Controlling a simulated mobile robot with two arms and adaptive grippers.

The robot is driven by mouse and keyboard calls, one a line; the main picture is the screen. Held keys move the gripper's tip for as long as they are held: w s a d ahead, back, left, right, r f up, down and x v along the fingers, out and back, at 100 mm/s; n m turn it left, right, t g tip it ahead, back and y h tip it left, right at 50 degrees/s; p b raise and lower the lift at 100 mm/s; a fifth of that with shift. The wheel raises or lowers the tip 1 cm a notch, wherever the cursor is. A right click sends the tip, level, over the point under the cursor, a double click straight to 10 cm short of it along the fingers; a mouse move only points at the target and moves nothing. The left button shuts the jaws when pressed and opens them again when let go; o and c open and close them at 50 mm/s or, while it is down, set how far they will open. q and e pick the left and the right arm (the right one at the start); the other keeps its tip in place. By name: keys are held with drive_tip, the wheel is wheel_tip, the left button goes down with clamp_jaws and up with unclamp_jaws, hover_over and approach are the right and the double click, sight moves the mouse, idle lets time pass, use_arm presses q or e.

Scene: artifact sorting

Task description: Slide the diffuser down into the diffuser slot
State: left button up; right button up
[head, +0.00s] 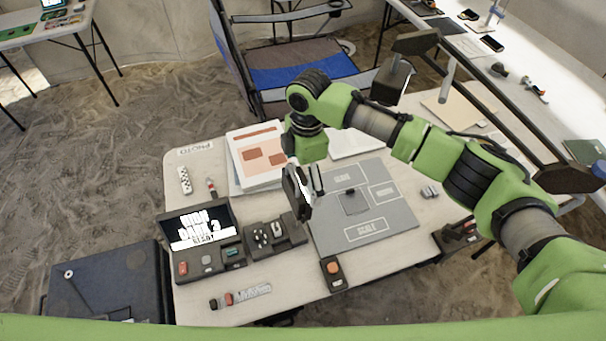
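My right gripper (304,190) points down over the left edge of the grey board, above and to the right of the dark holder block. A thin bright white piece (304,184), seen nearly edge-on, shows between its dark fingers; it looks like the diffuser. The gripper appears shut on it, though the fingers hide much of it. The dark holder block (258,252) has several small openings and light parts on top. I cannot make out which opening is the diffuser slot. The white piece appears apart from the block. My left gripper is out of view.
The grey board (333,226) has labelled outlines and a small dark square. A lit display (196,226) stands left of the block. Papers (256,146) lie behind the gripper. An orange-buttoned device (333,272) and a scale bar (240,296) lie near the front edge.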

drive_tip(key=shift+w, duration=0.1)
drive_tip(key=shift+r, duration=0.3)
wheel_tip(320, 180, up, 11)
drive_tip(key=shift+d+r, duration=0.2)
drive_tip(key=shift+d, duration=0.05)
idle(0.5)
